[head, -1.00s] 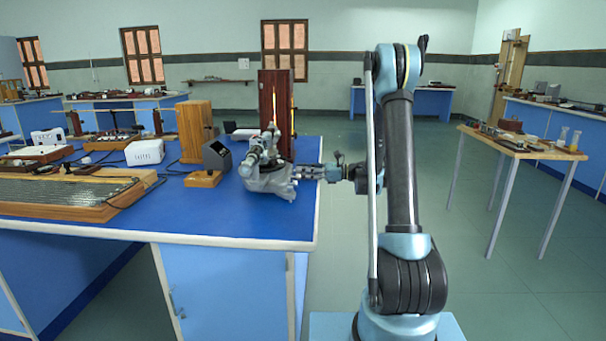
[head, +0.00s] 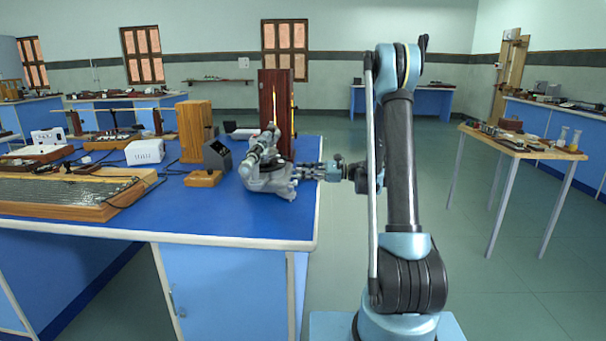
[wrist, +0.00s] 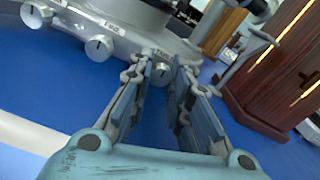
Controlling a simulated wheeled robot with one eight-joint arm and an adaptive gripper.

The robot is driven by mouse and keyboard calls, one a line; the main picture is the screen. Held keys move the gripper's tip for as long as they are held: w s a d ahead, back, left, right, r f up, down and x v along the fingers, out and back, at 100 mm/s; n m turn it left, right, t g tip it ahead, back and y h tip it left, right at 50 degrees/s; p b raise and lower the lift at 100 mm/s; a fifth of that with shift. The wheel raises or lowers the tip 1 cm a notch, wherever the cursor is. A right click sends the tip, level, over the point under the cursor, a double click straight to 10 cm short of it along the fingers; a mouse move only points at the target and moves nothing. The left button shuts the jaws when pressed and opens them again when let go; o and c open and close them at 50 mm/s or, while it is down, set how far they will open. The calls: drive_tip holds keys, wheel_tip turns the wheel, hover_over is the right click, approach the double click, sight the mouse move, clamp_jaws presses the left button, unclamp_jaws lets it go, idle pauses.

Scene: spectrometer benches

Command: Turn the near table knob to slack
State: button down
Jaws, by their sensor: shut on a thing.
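The grey spectrometer (head: 268,175) stands near the right end of the blue bench, and its body also shows at the top of the wrist view (wrist: 130,28). My gripper (head: 312,173) reaches it from the right, low at its base. In the wrist view my gripper (wrist: 161,78) has its two fingers closed on either side of a small grey table knob (wrist: 161,71), under a printed label. The fingers partly hide this knob, and its pointer mark cannot be read. Two more grey knobs, one in the middle (wrist: 99,47) and one at far left (wrist: 35,14), are clear of the fingers.
A dark wooden case with a lit slit (head: 275,110) stands just behind the spectrometer. The bench's front right corner is bare.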

drive_tip(key=c, duration=1.5)
unclamp_jaws()
drive_tip(key=shift+o, duration=0.2)
drive_tip(key=shift+d, duration=0.15)
drive_tip(key=d, duration=1.1)
drive_tip(key=shift+s+d, duration=0.15)
drive_tip(key=shift+d, duration=0.25)
